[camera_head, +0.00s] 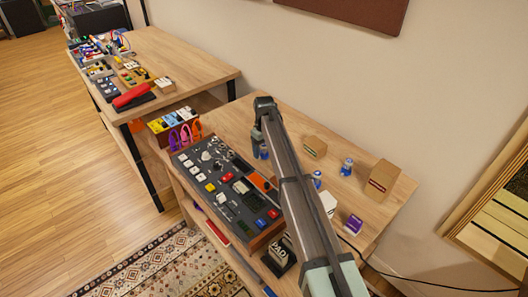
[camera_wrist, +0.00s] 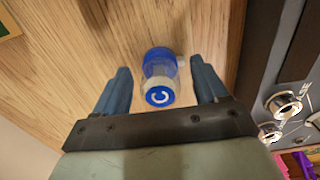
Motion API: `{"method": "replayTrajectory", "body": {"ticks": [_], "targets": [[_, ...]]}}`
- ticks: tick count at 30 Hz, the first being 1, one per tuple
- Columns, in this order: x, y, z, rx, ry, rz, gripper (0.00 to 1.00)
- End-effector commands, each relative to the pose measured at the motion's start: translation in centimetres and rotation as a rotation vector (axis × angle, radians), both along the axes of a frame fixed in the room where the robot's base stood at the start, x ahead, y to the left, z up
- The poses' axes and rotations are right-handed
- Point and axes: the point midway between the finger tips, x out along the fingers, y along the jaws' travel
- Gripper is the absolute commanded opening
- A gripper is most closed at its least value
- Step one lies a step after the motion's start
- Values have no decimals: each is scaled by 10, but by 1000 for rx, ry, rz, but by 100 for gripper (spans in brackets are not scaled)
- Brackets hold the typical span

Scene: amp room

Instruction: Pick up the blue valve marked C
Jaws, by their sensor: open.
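The blue valve marked C (camera_wrist: 159,92) stands on the wooden table in the wrist view, its blue cap with a white C facing the camera. My gripper (camera_wrist: 164,80) is open, with one blue-grey finger on each side of the valve and a gap on both sides. In the head view my gripper (camera_head: 264,104) is over the near table, and a blue valve (camera_head: 263,152) shows just below it, partly hidden by the arm. Two other blue valves (camera_head: 346,167) (camera_head: 317,179) stand farther right; their letters are too small to read.
A mixer panel (camera_head: 222,185) lies left of the arm, and its edge with metal jacks (camera_wrist: 285,104) is close to the right finger. The wall is behind.

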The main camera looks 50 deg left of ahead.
Motion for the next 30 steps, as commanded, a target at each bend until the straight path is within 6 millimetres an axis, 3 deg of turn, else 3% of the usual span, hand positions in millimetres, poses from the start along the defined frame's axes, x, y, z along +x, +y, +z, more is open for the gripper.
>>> {"method": "replayTrajectory", "body": {"ticks": [6,25,30], "targets": [[0,0,-1,0,0,0,72],[0,0,0,0,0,0,12],[0,0,0,0,0,0,11]]}}
